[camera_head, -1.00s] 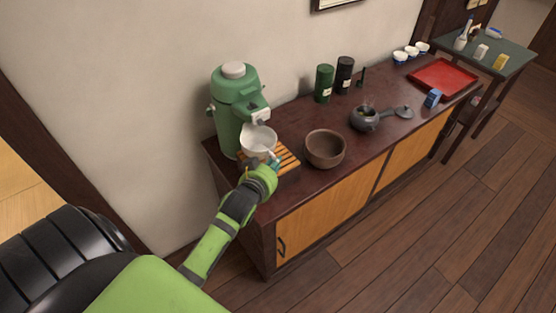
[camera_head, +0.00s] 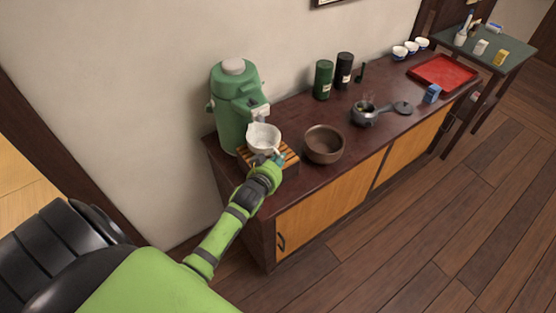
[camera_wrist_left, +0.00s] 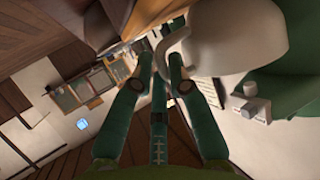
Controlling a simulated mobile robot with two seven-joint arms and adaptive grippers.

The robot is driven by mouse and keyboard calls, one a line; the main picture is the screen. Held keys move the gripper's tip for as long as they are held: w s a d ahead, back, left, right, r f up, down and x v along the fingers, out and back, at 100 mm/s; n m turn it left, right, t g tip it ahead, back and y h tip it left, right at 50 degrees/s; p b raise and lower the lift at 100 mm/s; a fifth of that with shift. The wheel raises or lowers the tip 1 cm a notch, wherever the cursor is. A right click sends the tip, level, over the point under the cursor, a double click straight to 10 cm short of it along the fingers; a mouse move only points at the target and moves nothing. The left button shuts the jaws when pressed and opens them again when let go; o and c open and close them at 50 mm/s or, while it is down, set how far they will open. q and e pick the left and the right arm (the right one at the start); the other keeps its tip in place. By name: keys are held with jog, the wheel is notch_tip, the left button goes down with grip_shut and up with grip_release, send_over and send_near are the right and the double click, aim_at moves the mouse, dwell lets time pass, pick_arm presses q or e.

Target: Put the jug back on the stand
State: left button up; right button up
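The white jug (camera_head: 264,136) is in front of the green dispenser (camera_head: 232,120), at the slatted wooden stand (camera_head: 290,157) on the left end of the cabinet top. My left gripper (camera_head: 277,160) is at the jug's near side. In the left wrist view the jug (camera_wrist_left: 235,35) fills the upper right, and my left gripper's fingers (camera_wrist_left: 160,62) are closed about its handle. The jug overlaps part of the stand, and I cannot tell whether it touches the slats. My right gripper is not in view.
A brown bowl (camera_head: 324,145) stands close to the right of the stand. Farther right are a grey teapot (camera_head: 364,117), its lid (camera_head: 403,107), a blue box (camera_head: 432,94) and a red tray (camera_head: 443,71). Green (camera_head: 323,80) and black (camera_head: 344,70) canisters stand along the wall.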

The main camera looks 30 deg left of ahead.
pick_arm(q)
jog(key=shift+o, duration=0.8)
jog(key=shift+r, duration=0.2)
jog(key=v, duration=1.2)
